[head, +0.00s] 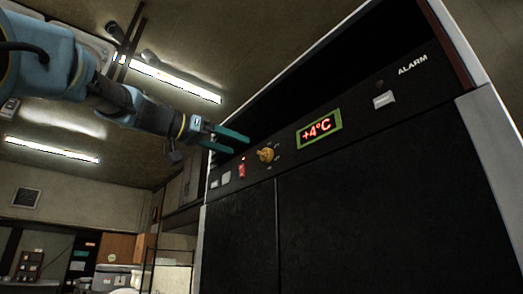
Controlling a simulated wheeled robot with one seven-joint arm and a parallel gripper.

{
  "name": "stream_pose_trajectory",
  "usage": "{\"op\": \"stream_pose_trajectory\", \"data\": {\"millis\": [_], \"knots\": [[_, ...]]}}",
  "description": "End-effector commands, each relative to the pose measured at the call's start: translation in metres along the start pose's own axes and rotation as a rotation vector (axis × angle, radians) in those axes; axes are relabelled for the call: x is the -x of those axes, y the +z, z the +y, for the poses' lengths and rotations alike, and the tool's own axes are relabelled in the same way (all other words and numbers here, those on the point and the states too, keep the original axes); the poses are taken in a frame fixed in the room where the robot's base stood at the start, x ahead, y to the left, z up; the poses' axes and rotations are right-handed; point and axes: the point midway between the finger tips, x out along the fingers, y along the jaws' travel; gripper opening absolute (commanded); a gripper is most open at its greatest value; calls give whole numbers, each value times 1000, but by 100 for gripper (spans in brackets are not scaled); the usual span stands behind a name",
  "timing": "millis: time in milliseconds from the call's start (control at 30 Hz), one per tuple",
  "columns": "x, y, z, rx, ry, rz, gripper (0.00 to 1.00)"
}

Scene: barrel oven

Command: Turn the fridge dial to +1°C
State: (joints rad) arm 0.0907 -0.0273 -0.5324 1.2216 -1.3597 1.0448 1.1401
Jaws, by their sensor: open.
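The fridge dial (265,155) is a small orange-yellow knob on the black control panel of the fridge. The display (320,130) to its right has a green frame and reads +4°C in red. My gripper (231,141), with teal fingers, comes in from the left and is open. Its fingertips show up and to the left of the dial in the picture. Nothing is between the fingers. I cannot tell the exact gap in depth between fingertips and dial.
A red switch (242,170) and pale buttons (227,175) sit left of the dial. A white button (384,99) sits below the ALARM label at the right. Black fridge doors (360,215) fill the lower right. The room's left side looks open, with shelves far back.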

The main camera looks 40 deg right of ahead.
Motion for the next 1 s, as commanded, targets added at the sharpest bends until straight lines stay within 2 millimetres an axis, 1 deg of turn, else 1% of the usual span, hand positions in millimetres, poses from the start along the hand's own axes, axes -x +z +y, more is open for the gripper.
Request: {"op": "stream_pose_trajectory", "data": {"millis": [33, 300, 500, 700, 933, 967, 1000], "knots": [[-9, -6, 1, 4, 3, -1, 81], [-58, -6, 0, 5, 2, -2, 81], [-81, -3, -1, 5, 0, -2, 81], [-90, 0, 0, 2, -2, -2, 81], [-90, 1, -1, 2, -3, -2, 81], [-90, 1, -1, 2, -3, -2, 79], [-90, 1, -1, 2, -3, -2, 75]]}}
